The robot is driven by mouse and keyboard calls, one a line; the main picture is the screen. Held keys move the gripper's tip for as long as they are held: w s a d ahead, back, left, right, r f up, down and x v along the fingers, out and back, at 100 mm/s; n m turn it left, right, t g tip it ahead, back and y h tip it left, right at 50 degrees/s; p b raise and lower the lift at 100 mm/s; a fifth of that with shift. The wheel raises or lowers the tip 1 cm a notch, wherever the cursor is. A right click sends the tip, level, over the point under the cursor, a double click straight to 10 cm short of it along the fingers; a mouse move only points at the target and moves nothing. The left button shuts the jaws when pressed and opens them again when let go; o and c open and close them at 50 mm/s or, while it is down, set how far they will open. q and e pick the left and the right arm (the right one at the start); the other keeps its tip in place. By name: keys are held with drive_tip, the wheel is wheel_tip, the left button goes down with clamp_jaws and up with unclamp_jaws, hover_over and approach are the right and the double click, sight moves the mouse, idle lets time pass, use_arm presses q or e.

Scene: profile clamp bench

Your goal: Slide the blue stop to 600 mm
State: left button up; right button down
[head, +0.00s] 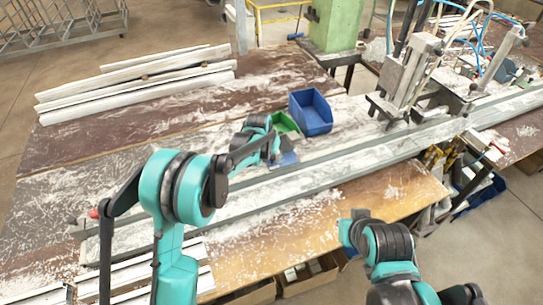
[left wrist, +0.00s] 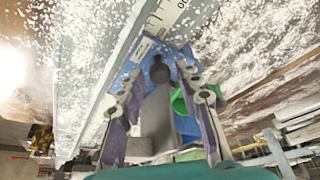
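The blue stop (head: 285,160) sits on the long grey profile rail of the bench, partly hidden by my left gripper (head: 272,155). In the left wrist view, blue parts of the stop (left wrist: 146,48) show just beyond the fingertips, beside a pale scale strip (left wrist: 168,14) with printed figures too cut off to read fully. My left gripper (left wrist: 162,75) has its two fingers apart, with a grey upright piece and dark knob showing between them. I cannot tell whether the fingers touch the stop. My right arm shows at the lower right, but its fingers do not show.
A blue bin (head: 310,113) and a green bin (head: 284,123) stand close behind the stop. A clamp machine (head: 402,80) stands over the rail at the right. White profiles (head: 135,85) lie at the back left.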

use_arm(q)
clamp_jaws()
drive_tip(key=w+d, duration=0.2)
drive_tip(key=d, duration=0.4)
drive_tip(key=w+d, duration=0.3)
drive_tip(key=d, duration=0.3)
drive_tip(key=w+d, duration=0.2)
drive_tip(key=d, duration=0.4)
drive_tip(key=shift+w+d+p, duration=0.25)
drive_tip(key=shift+w+p, duration=0.05)
drive_tip(key=shift+w, duration=0.05)
drive_tip(key=shift+o, duration=2.1)
unclamp_jaws()
